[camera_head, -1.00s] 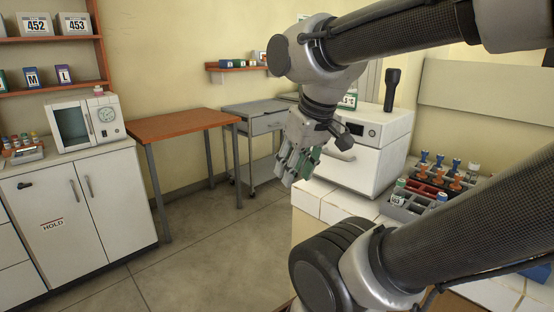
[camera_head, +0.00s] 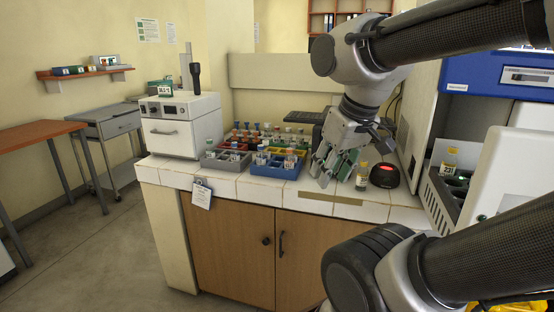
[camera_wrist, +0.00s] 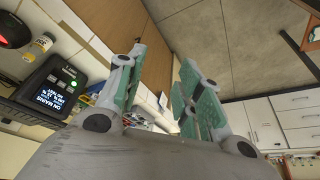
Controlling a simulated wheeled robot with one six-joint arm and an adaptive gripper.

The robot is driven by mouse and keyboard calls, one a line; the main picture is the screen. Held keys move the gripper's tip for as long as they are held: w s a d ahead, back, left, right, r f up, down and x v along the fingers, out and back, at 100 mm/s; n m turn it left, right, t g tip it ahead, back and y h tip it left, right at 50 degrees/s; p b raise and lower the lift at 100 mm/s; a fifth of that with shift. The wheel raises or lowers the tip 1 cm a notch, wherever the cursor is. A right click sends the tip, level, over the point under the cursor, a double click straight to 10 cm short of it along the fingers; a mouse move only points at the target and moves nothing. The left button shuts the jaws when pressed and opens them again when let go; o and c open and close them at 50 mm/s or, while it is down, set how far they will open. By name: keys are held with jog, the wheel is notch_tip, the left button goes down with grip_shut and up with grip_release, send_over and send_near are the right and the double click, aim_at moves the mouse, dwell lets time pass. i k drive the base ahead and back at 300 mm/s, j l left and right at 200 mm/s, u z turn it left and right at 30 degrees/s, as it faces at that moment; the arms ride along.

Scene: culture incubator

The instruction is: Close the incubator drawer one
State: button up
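A pulled-out drawer (camera_head: 436,194) with a grey, slotted side shows at the right edge of the bench in the head view. It holds a small yellow-labelled bottle (camera_head: 449,160) and dark round wells. It sits below a cabinet with a blue upper panel (camera_head: 490,76), which I take to be the incubator; my arm hides part of both. My gripper (camera_head: 334,170) is above the bench, left of the drawer and apart from it. In the wrist view the gripper (camera_wrist: 162,62) has its green-padded fingers spread, with nothing between them.
A small bottle (camera_head: 383,175) and a black device with a red top (camera_head: 414,171) stand between gripper and drawer. A blue rack (camera_head: 279,164) and several tubes are left of the gripper. A white box with a handled front (camera_head: 180,128) stands farther left.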

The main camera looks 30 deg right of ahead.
aim_at(515, 166)
jog(key=k+z, duration=0.3)
jog(key=z, duration=0.15)
jog(key=k+l+z, duration=0.1)
jog(key=k+z, duration=0.15)
jog(key=z, duration=0.2)
jog(key=k+l+z, duration=0.2)
jog(key=z, duration=0.65)
jog(key=l+z, duration=0.15)
jog(key=z, duration=0.25)
jog(key=l+z, duration=0.1)
jog(key=z, duration=0.3)
jog(key=k, duration=0.05)
